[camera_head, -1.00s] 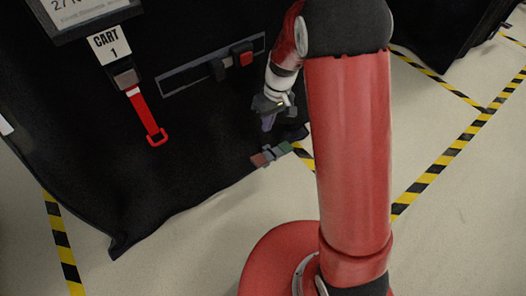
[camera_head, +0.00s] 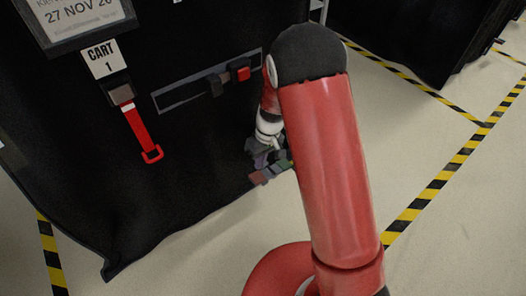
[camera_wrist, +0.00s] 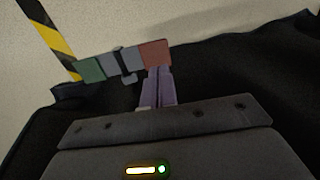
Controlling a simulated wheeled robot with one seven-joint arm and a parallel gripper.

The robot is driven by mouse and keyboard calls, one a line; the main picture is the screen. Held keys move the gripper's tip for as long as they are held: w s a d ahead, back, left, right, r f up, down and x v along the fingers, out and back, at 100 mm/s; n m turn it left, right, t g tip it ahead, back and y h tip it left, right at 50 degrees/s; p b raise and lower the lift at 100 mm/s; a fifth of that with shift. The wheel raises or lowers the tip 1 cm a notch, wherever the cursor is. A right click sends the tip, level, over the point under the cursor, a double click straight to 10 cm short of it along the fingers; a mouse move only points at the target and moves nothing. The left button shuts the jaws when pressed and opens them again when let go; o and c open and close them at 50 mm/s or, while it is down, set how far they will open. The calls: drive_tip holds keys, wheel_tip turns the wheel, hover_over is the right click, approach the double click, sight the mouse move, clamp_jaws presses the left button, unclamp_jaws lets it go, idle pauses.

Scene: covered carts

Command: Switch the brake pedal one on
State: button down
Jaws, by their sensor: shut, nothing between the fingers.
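The brake pedal is a short bar low on the black covered cart marked CART 1. In the wrist view the pedal (camera_wrist: 110,64) has a green end at left, grey in the middle with a dark band, and a red end (camera_wrist: 155,53) at right. In the head view the pedal (camera_head: 262,176) is partly hidden by my arm and gripper. My gripper (camera_wrist: 157,72) is shut and empty, with its purple-grey fingertips right at the red end. I cannot tell whether they touch it. The gripper also shows in the head view (camera_head: 262,158).
Higher on the cart (camera_head: 60,170) are a rail (camera_head: 185,95) with a red-ended slider and a red strap (camera_head: 138,127). Another covered cart (camera_head: 400,35) stands at the back right. Pale floor with yellow-black tape (camera_head: 440,178) is open at right.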

sight(252, 180)
drive_tip(key=x, duration=0.5)
drive_tip(key=shift+b, duration=0.4)
drive_tip(key=shift+s+a+f+t+h+p, duration=0.3)
drive_tip(key=shift+a+t+h+p, duration=0.1)
drive_tip(key=shift+h, duration=0.3)
drive_tip(key=shift+s+a+f+t+h, duration=0.2)
drive_tip(key=shift+f+t+h, duration=0.2)
drive_tip(key=shift+f+h, duration=0.15)
drive_tip(key=shift+f, duration=0.15)
drive_tip(key=shift+s+a+f, duration=0.1)
drive_tip(key=shift+a+f, duration=0.15)
drive_tip(key=shift+f, duration=0.4)
drive_tip(key=shift+f+b, duration=0.15)
drive_tip(key=shift+b, duration=0.15)
